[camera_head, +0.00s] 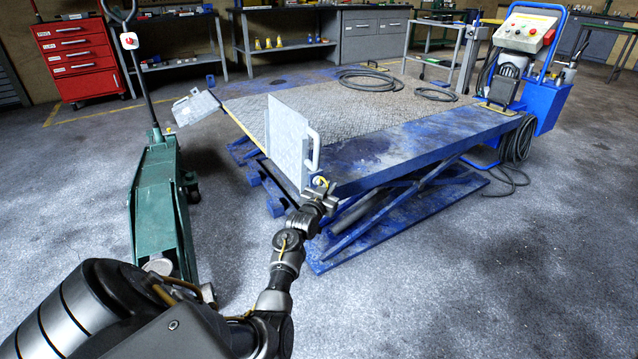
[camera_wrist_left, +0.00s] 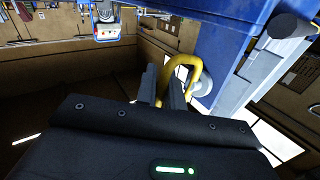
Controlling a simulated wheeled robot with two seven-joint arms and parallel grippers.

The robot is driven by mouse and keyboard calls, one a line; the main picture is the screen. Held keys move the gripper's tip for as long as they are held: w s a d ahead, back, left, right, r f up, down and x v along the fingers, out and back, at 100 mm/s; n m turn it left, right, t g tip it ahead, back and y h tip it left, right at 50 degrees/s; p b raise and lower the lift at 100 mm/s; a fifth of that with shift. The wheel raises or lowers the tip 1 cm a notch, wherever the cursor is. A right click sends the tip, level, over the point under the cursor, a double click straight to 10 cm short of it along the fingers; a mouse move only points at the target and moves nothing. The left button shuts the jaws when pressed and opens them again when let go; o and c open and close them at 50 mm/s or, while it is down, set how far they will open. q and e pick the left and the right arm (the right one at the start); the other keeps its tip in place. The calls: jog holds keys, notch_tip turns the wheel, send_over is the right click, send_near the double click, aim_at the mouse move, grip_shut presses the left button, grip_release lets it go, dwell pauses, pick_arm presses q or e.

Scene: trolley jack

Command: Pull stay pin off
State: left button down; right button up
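The stay pin (camera_wrist_left: 184,66) is a bent yellow loop at a pale round fitting on the blue lift frame. In the head view it is a small yellow bit (camera_head: 320,181) at the near corner of the lift platform (camera_head: 345,110), beside the upright grey plate (camera_head: 287,140). My left gripper (camera_head: 325,193) is at that corner. In the left wrist view its two dark fingers (camera_wrist_left: 163,84) are close together, with the near side of the yellow loop between them. The loop's lower end is partly hidden by the fingers. My right gripper is not in view.
A green trolley jack (camera_head: 155,200) stands on the floor to the left of the lift. A second grey plate (camera_head: 195,107) tilts outward at the platform's far left corner. A blue control stand (camera_head: 548,95) and coiled hose are at the right. The floor at front right is clear.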

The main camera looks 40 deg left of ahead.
pick_arm(q)
jog(key=s+d+p, duration=0.2)
jog(key=d+p, duration=0.2)
jog(key=d, duration=0.3)
jog(key=shift+d+p, duration=0.25)
jog(key=shift+p, duration=0.15)
dwell(0.7)
jog(key=shift+s+r, duration=0.1)
jog(key=d+r+p, duration=0.1)
jog(key=s+d+r+p, duration=0.1)
jog(key=p, duration=0.1)
jog(key=shift+d, duration=0.4)
